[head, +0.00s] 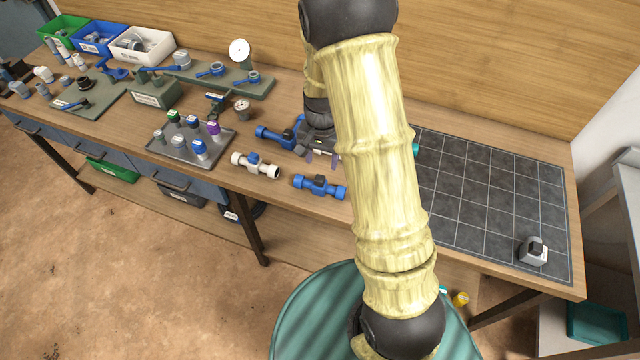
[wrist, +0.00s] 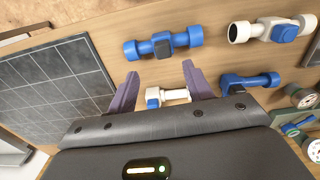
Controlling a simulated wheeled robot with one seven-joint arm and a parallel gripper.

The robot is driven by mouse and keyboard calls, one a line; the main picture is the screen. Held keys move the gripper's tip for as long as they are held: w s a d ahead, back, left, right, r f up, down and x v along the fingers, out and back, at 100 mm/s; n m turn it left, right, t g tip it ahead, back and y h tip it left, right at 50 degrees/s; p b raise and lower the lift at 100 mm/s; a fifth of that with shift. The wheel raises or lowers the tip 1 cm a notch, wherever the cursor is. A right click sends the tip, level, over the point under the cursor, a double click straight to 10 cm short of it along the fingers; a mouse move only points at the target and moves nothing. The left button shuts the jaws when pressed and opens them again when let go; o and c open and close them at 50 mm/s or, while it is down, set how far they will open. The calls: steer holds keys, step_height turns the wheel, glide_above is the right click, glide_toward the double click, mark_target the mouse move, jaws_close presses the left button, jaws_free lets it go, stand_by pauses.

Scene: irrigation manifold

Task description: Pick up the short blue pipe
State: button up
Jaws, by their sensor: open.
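My gripper (head: 322,158) is open above the bench, its two purple fingers pointing down; it also shows in the wrist view (wrist: 161,72). Two blue pipe pieces with dark middle blocks are in view. The front one (head: 320,187) lies near the bench's front edge, beyond the fingertips in the wrist view (wrist: 163,43). The rear one (head: 272,134) lies left of the gripper and shows at the right in the wrist view (wrist: 250,82). I cannot tell which is the short one. A white pipe with a blue part (wrist: 172,95) shows between the fingers, partly hidden by the gripper body.
Another white pipe with a blue block (head: 255,166) lies left of the front blue piece. A grey tray of small fittings (head: 185,150) stands further left. A dark gridded mat (head: 480,190) on the right is mostly clear, with a small grey item (head: 533,251).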

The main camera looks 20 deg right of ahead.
mark_target(320, 178)
steer(key=shift+f, duration=1.25)
steer(key=shift+w+a+f+p, duration=0.1)
steer(key=shift+f+p, duration=0.5)
steer(key=shift+f, duration=0.7)
steer(key=shift+w+a+f+p, duration=0.1)
steer(key=shift+f+p, duration=0.45)
steer(key=shift+f, duration=0.75)
steer(key=shift+c, duration=0.2)
jaws_close()
